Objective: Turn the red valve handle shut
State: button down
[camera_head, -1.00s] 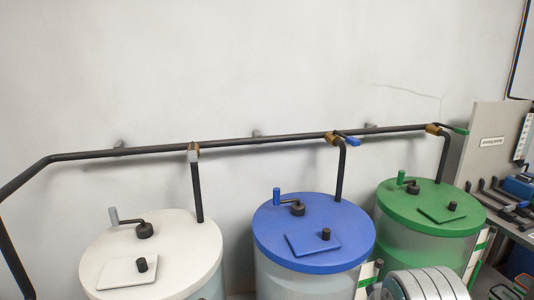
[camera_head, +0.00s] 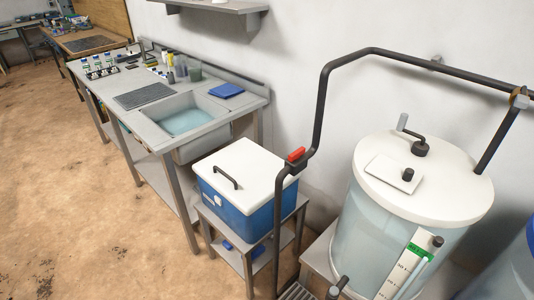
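The red valve handle (camera_head: 296,154) sits on the dark pipe (camera_head: 320,112) where it bends, left of the white-lidded tank. It is small in the view, and its exact turn angle is hard to tell. Behind and to the left of it is a blue cooler with a white lid. My gripper is not in view.
The white-lidded tank (camera_head: 424,180) stands at the right. The blue cooler (camera_head: 240,185) rests on a small metal stand (camera_head: 238,255). A steel sink bench (camera_head: 170,110) runs along the wall at left. The brown floor (camera_head: 60,190) at left is open.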

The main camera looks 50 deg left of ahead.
aim_at(296, 155)
jog(key=k+j+u, duration=0.1)
jog(key=u, duration=1.4)
jog(key=i+j+u, duration=0.15)
jog(key=i+j+z, duration=0.3)
jog(key=j, duration=0.35)
